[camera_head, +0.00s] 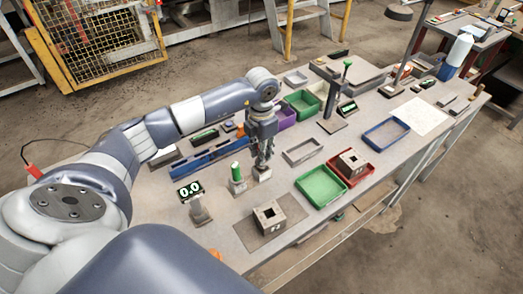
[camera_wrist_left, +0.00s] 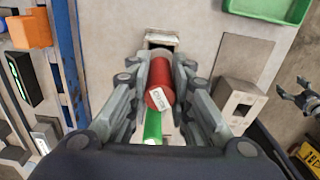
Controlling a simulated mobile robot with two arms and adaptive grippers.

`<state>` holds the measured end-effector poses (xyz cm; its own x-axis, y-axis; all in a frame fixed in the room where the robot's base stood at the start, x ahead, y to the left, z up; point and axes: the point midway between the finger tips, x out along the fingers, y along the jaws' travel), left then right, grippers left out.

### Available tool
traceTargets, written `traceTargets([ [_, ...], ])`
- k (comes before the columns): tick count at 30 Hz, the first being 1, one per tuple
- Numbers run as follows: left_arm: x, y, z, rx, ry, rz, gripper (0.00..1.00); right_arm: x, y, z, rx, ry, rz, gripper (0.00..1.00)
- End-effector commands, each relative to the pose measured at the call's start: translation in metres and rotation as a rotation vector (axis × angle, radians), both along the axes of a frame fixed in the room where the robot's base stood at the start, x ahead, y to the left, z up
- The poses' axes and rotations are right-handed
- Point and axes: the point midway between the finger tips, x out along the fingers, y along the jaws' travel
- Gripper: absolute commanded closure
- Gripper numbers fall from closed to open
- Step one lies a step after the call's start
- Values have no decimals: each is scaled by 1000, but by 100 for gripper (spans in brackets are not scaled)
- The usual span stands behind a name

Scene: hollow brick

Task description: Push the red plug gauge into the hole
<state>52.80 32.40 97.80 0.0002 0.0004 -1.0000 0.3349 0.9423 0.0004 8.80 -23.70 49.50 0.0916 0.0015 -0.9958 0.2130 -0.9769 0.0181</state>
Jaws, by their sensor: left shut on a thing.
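My left gripper (camera_head: 262,160) is shut on the red plug gauge (camera_wrist_left: 159,82), a red cylinder with a white label on its end. A grey stand block (camera_wrist_left: 161,40) with a dark opening lies just beyond the gauge in the wrist view. In the head view the gripper is low over this block (camera_head: 262,174); whether they touch is unclear. A hollow brick (camera_head: 269,216) with a square hole stands on a mat at the front, apart from the gauge; it also shows in the wrist view (camera_wrist_left: 238,104). My right gripper (camera_wrist_left: 289,88) appears open and empty at the right edge.
A green gauge (camera_head: 236,171) stands upright left of my gripper. A red tray (camera_head: 372,168) holds another hollow brick (camera_head: 352,158). A green tray (camera_head: 320,187), grey tray (camera_head: 302,151) and blue tray (camera_head: 387,133) lie to the right. A display (camera_head: 188,191) reads 0.0.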

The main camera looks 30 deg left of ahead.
Motion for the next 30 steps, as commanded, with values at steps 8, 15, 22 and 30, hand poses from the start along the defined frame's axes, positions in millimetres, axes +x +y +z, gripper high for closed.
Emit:
traceTargets([
  [8, 0, 0, -5, 0, -1, 0, 100, 0, 1, -5, 1, 0, 0, 19],
  [15, 0, 0, -10, 0, -1, 0, 100, 0, 2, -8, 3, 1, -1, 19],
  [22, 0, 0, -14, 0, -1, 0, 100, 0, 4, -12, 4, 0, -1, 19],
  [30, 0, 0, -19, 0, -1, 0, 100, 0, 4, -16, 4, 1, -1, 19],
])
